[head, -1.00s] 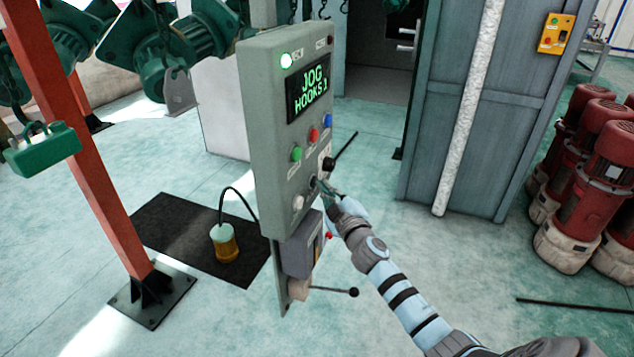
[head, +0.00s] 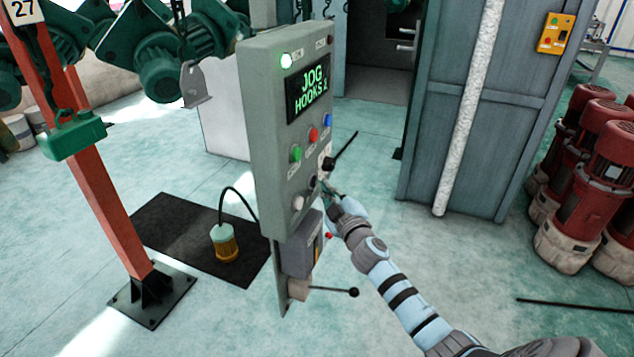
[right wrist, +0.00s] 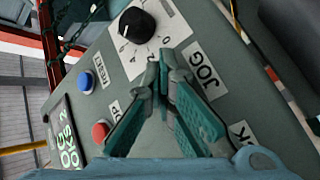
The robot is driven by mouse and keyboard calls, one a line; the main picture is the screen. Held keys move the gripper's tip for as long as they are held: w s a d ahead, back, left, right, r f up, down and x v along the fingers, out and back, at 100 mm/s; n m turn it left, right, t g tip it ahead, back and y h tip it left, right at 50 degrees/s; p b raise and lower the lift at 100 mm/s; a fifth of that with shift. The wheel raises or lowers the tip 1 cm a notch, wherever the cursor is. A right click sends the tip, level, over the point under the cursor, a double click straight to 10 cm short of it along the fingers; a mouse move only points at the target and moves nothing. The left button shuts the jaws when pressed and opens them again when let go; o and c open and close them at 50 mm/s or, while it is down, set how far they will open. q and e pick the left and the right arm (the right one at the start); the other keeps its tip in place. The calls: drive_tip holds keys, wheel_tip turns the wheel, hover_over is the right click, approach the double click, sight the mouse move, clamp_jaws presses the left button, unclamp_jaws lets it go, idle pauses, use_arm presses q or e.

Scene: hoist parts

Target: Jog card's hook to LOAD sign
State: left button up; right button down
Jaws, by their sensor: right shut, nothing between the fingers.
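The grey control panel (head: 280,130) stands upright in the middle of the head view. Its screen (head: 311,92) reads JOG HOOKS and what looks like 2. My right gripper (head: 326,185) is at the panel's lower right; its fingertips are shut and empty. In the right wrist view the fingertips (right wrist: 164,75) meet beside the JOG label (right wrist: 204,68); they hide what is under them. A card reading 27 (head: 24,10) shows at the top left. A green block with a handle (head: 73,135) hangs below it, before the orange post. I see no LOAD sign. My left gripper is not in view.
The black numbered dial (right wrist: 137,24), blue button (right wrist: 86,82) and red button (right wrist: 101,132) lie near my fingers. A lever (head: 335,290) sticks out below the panel. Red motors (head: 575,180) stand at the right. Green motors (head: 150,50) are at the upper left.

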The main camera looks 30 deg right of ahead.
drive_tip(key=shift+s, duration=0.1)
drive_tip(key=shift+s+d, duration=0.45)
drive_tip(key=shift+s, duration=0.1)
drive_tip(key=shift+b, duration=0.3)
drive_tip(key=s+d+b, duration=0.1)
drive_tip(key=s, duration=0.1)
drive_tip(key=s+d+b, duration=0.1)
drive_tip(key=s, duration=0.1)
drive_tip(key=shift+d+b, duration=0.4)
idle(0.6)
